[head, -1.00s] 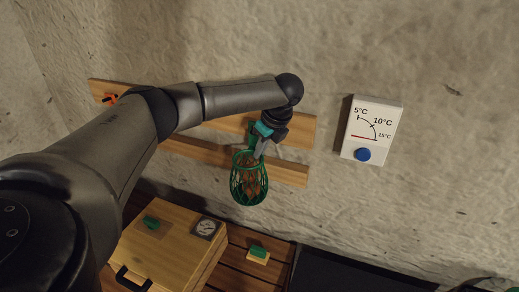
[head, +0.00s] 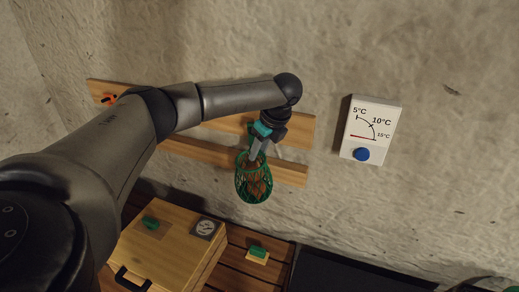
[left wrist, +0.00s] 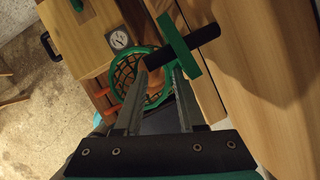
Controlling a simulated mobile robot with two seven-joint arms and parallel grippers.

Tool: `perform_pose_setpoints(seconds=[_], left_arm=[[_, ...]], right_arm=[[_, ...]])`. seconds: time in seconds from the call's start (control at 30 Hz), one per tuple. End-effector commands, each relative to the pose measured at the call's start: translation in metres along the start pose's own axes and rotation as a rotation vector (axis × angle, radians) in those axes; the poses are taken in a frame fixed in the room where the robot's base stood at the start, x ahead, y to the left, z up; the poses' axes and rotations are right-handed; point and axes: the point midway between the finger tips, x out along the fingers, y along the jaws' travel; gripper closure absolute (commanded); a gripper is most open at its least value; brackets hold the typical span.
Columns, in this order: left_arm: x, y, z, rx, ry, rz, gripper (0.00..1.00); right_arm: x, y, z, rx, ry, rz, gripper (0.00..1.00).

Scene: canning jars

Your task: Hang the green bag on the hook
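The green mesh bag (head: 253,182) hangs against the lower wall board with brown contents inside. Its round rim (left wrist: 166,92) and netting also show in the left wrist view. My left gripper (head: 257,150) is just above the bag. In the left wrist view its two fingers (left wrist: 160,70) stand apart, over the bag's rim, with no clear grip. A black peg (left wrist: 205,36) with a green bar (left wrist: 180,45) across it lies at the fingertips. I cannot tell whether the bar belongs to bag or hook, or whether the peg bears the bag. My right gripper is out of view.
Two wooden boards (head: 290,172) run along the wall. An orange hook (head: 108,99) is at the upper board's left end. A white temperature panel (head: 372,125) with a blue knob is to the right. A wooden box (head: 165,250) with a gauge stands below.

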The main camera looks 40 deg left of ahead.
Motion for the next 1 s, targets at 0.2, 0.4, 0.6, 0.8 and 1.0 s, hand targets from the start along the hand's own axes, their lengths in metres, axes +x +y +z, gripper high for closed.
perform_pose_setpoints(seconds=[0.2,0.4,0.6,0.8,1.0], left_arm=[[-0.001,0.0,-0.001,0.001,0.001,0.001,0.61],[-0.023,-0.001,-0.001,0.001,0.001,-0.005,0.61],[-0.071,-0.002,-0.001,0.0,0.001,-0.006,0.61],[-0.117,-0.001,-0.001,0.001,0.001,-0.005,0.61],[-0.146,-0.001,0.0,0.001,0.0,-0.002,0.61]], right_arm=[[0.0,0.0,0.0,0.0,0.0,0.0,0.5],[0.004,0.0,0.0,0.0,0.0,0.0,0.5],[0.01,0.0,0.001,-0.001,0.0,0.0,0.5],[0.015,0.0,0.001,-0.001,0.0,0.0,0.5],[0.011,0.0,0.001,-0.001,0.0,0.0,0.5]])
